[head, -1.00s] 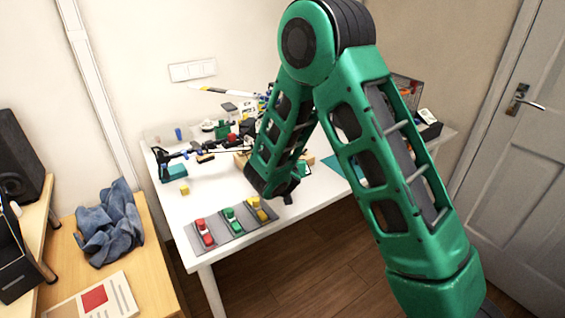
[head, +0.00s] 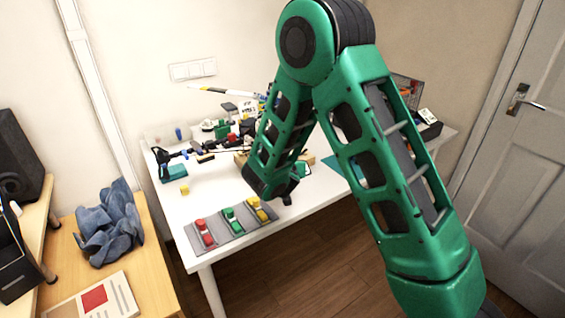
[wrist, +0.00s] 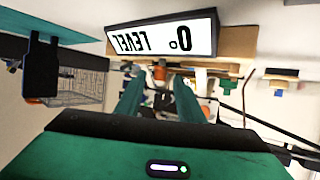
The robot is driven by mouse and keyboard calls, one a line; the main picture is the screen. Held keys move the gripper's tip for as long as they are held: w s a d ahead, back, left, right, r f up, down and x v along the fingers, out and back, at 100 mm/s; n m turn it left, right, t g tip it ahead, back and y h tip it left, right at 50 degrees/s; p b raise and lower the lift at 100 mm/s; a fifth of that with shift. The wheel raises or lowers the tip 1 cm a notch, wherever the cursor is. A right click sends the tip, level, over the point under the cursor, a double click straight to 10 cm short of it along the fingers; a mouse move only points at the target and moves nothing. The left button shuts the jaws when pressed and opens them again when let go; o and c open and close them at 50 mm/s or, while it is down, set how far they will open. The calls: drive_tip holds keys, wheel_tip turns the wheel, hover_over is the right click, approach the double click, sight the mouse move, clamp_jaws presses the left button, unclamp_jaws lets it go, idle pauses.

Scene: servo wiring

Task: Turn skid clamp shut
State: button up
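I cannot clearly pick out the skid clamp in either view; my arm covers part of the cluttered work area in the head view. My gripper (wrist: 160,97) shows in the wrist view as two green fingers standing apart, with a gap between them. Small orange and white parts show beyond the fingertips; I cannot tell whether one is the clamp. A box with a display reading "LEVEL 0°" (wrist: 165,36) appears upside down just beyond the fingers. In the head view, my gripper's fingertips are hidden behind my arm, over the white table (head: 205,185).
Grey mats with red (head: 204,232), green (head: 232,221) and yellow (head: 257,209) pieces lie at the table's front edge. A yellow cube (head: 184,190) sits at the left. Thin rods and parts crowd the back. A wire basket (wrist: 80,85) shows in the wrist view.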

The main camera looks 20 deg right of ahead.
drive_tip(key=v, duration=1)
drive_tip(key=shift+s, duration=0.1)
drive_tip(key=s+d+r+m+g+h, duration=0.15)
drive_tip(key=s+d+g, duration=0.25)
drive_tip(key=s+d, duration=0.5)
drive_tip(key=s+d+r+m+g+h, duration=0.15)
drive_tip(key=s+d+m+g, duration=0.35)
drive_tip(key=d, duration=0.9)
drive_tip(key=s+a+r+n+g+y, duration=0.1)
drive_tip(key=s+r+g+y, duration=0.1)
drive_tip(key=s, duration=1)
drive_tip(key=s+a+r+n+g+y, duration=0.1)
drive_tip(key=s+y, duration=0.4)
drive_tip(key=s, duration=0.8)
drive_tip(key=shift+s+r+n+g, duration=0.35)
drive_tip(key=shift+r+n, duration=0.2)
drive_tip(key=shift+n, duration=0.2)
